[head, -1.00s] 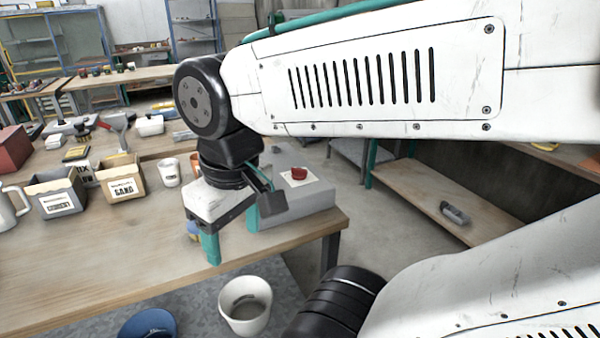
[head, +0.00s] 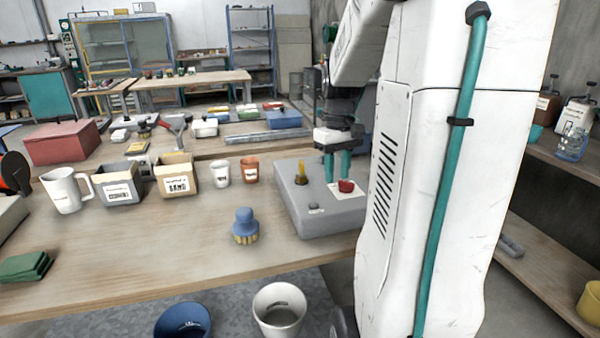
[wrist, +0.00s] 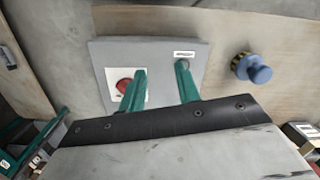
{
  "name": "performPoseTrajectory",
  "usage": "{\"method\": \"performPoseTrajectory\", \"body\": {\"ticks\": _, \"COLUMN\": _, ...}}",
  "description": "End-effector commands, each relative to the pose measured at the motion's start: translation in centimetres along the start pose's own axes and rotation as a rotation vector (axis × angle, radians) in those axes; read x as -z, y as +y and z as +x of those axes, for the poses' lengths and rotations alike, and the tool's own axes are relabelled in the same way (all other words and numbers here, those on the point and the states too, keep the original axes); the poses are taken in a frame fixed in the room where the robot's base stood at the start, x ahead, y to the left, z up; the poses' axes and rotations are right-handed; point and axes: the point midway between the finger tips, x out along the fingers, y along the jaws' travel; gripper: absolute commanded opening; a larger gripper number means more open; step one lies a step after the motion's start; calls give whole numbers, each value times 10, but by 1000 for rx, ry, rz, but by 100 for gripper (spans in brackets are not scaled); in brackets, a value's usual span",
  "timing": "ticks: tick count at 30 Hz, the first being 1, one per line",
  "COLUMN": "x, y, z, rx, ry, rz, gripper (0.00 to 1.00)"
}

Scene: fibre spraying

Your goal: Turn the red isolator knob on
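The red isolator knob (head: 346,186) sits on a white plate on top of the grey box (head: 320,222), near its right side. In the wrist view the red knob (wrist: 124,86) is partly covered by my left finger. My gripper (head: 338,178) points down above the box, just behind the knob in the head view. In the wrist view my gripper (wrist: 163,74) is open, with a clear gap between its teal fingers. The knob lies outside this gap, to the left. I cannot tell whether a finger touches it.
A brass-coloured post (head: 301,172) and a small dark part (head: 317,209) stand on the box. A blue brush (head: 246,226) stands left of it. An orange cup (head: 249,169) and a white cup (head: 219,173) stand behind.

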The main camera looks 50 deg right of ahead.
Motion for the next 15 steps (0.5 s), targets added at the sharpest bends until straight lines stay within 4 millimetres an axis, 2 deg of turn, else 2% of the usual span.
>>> {"method": "performPoseTrajectory", "body": {"ticks": 1, "x": 9, "y": 26, "z": 4, "rx": 4, "ry": 2, "rz": -23, "gripper": 33}}
{"method": "performPoseTrajectory", "body": {"ticks": 3, "x": 22, "y": 54, "z": 6, "rx": -1, "ry": 17, "rz": -89, "gripper": 33}}
{"method": "performPoseTrajectory", "body": {"ticks": 5, "x": 35, "y": 72, "z": 4, "rx": -14, "ry": 34, "rz": -169, "gripper": 33}}
{"method": "performPoseTrajectory", "body": {"ticks": 9, "x": 53, "y": 82, "z": -14, "rx": -60, "ry": 77, "rz": -342, "gripper": 33}}
{"method": "performPoseTrajectory", "body": {"ticks": 15, "x": 54, "y": 82, "z": -8, "rx": -68, "ry": 78, "rz": -437, "gripper": 33}}
